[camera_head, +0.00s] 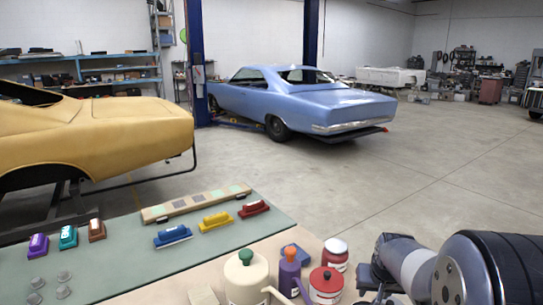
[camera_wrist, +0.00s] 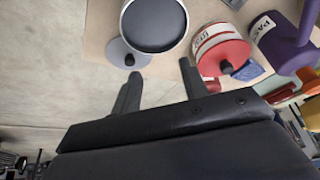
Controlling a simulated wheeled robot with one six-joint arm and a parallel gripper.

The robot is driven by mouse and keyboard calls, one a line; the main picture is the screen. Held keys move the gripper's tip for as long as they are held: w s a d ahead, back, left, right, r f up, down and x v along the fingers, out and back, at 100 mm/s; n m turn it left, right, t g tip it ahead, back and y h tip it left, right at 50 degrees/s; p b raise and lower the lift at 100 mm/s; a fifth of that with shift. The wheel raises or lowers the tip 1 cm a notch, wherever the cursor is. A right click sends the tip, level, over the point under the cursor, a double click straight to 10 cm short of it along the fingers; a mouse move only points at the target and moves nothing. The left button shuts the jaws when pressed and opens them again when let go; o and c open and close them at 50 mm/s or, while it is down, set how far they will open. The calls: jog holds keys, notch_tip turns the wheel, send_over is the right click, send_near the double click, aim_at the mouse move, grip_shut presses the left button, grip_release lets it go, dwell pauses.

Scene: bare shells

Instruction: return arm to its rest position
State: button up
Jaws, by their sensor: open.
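My gripper (camera_wrist: 158,78) shows in the wrist view with its two dark fingers apart. Nothing is between the fingers; pale floor and the bench edge lie beyond them. In the head view my arm fills the lower right corner, bent beside the bench's right end. A red can (camera_head: 325,287) with a black knob stands near the arm, and also shows in the wrist view (camera_wrist: 222,50) right of the fingers. The gripper appears apart from it.
A purple bottle (camera_head: 289,272), a cream jug (camera_head: 245,277), a white jar with red (camera_head: 335,252) and a blue block (camera_head: 303,257) crowd the bench's right end. Coloured pieces stand on a green mat (camera_head: 120,262). A yellow car body (camera_head: 100,130) is at left; open floor lies beyond.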

notch_tip(320, 180, down, 5)
jog(key=shift+a+f, duration=0.1)
jog(key=shift+v, duration=0.95)
jog(key=shift+s+a, duration=0.1)
jog(key=shift+s, duration=0.05)
